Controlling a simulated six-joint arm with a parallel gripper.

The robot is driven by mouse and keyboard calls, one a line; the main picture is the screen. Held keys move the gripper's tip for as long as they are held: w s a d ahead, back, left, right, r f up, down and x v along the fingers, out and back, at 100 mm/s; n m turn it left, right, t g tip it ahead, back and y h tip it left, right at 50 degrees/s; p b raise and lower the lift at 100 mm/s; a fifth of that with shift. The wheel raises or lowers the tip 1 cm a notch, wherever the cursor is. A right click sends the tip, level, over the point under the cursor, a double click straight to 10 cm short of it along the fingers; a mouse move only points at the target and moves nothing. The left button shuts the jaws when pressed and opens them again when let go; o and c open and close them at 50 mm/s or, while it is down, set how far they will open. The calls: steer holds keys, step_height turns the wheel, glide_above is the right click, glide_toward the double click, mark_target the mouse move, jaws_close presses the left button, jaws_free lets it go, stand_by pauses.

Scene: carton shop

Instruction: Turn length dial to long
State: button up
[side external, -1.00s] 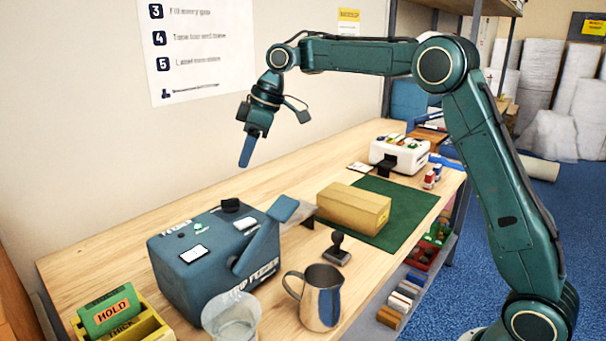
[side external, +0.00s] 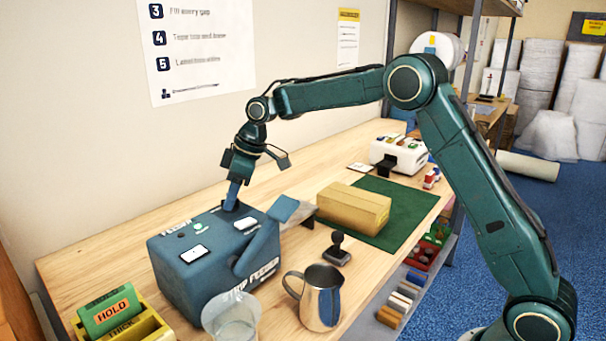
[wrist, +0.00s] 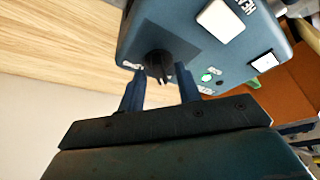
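The strip feeder (side external: 200,265) is a blue-grey box on the bench in the side view. Its black length dial (wrist: 158,62) is a finned knob on a darker square on the top face. In the side view my fingers largely hide the dial. My gripper (side external: 232,200) points down at it from above. In the wrist view my gripper (wrist: 161,72) is open, with one blue finger on each side of the dial. I see no clear contact between fingers and knob. The setting marks are too small to read.
The feeder's lever (side external: 262,240) rises at its right side. A clear cup (side external: 232,318), a metal jug (side external: 320,298) and a black-handled stamp (side external: 337,250) stand in front. A carton (side external: 353,207) lies on a green mat. The bench behind the feeder is clear.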

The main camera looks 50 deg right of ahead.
jaws_close()
